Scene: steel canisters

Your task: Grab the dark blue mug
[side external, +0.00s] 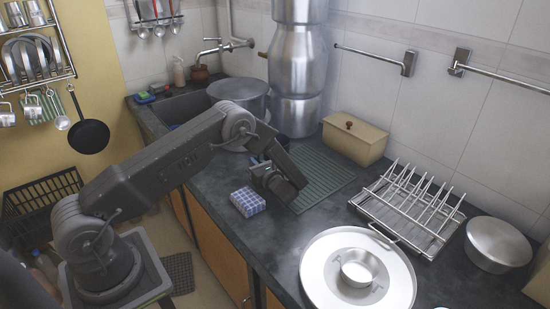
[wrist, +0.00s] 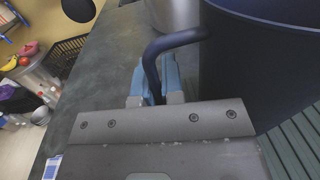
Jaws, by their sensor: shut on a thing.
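The dark blue mug (wrist: 255,75) fills the right of the wrist view, close to my gripper (wrist: 155,82). Its curved handle (wrist: 168,46) passes between my two light blue fingertips, which are shut on it. In the side external view my gripper (side external: 259,163) is low over the counter by the green drying mat. There the mug is mostly hidden behind my arm, and only a small dark part (side external: 283,141) shows. The mug looks upright. I cannot tell whether it touches the mat.
A blue-checked block (side external: 248,201) sits on the counter in front of my gripper. The ribbed green mat (side external: 327,178) lies to the right, with a tan box (side external: 355,139) behind it. Tall steel canisters (side external: 297,75) and a large pot (side external: 238,94) stand behind.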

